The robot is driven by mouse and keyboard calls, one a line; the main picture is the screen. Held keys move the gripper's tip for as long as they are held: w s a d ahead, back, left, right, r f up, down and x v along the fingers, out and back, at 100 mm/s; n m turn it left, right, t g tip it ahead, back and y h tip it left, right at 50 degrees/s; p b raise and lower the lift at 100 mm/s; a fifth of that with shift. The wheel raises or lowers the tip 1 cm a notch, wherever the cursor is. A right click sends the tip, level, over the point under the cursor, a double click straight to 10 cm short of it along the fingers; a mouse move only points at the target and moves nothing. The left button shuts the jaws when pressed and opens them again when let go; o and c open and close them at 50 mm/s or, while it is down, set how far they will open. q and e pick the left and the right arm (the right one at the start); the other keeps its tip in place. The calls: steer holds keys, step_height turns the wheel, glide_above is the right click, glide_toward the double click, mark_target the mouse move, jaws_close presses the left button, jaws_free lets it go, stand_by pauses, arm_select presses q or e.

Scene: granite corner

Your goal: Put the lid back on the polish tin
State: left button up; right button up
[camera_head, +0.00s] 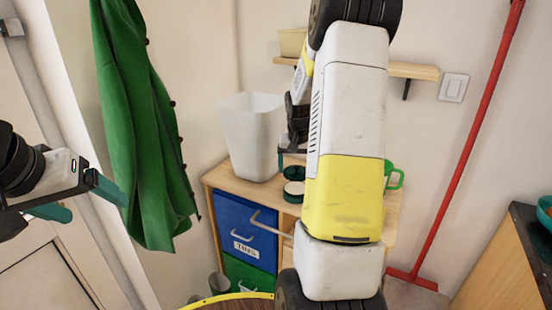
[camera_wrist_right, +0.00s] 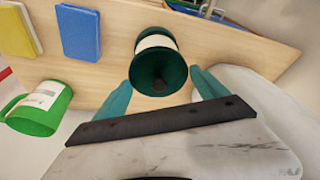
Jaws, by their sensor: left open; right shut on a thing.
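The polish tin (camera_head: 293,197) stands on the wooden cabinet top, dark green with a cream band; its label also shows in the right wrist view (camera_wrist_right: 155,42). The dark green round lid (camera_head: 294,172) is just above it in the head view. In the right wrist view the lid (camera_wrist_right: 143,68), with a dark knob, covers part of the tin. My right gripper (camera_wrist_right: 162,80) is shut on the lid, teal fingers at its two sides. Whether lid and tin touch I cannot tell. My left gripper (camera_head: 97,207) is open and empty at the left, far from the cabinet.
A green mug (camera_head: 393,176) stands right of the tin, partly behind my right arm. A white bin (camera_head: 252,135) stands at the cabinet's back left. Blue (camera_wrist_right: 82,33) and yellow (camera_wrist_right: 18,30) flat blocks show in the right wrist view. A green coat (camera_head: 140,120) hangs at left.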

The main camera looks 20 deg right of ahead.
steer(key=shift+f, duration=2.5)
steer(key=shift+f, duration=0.15)
steer(key=o, duration=1.4)
steer(key=shift+c, duration=0.2)
steer(key=shift+r, duration=3.5)
jaws_close()
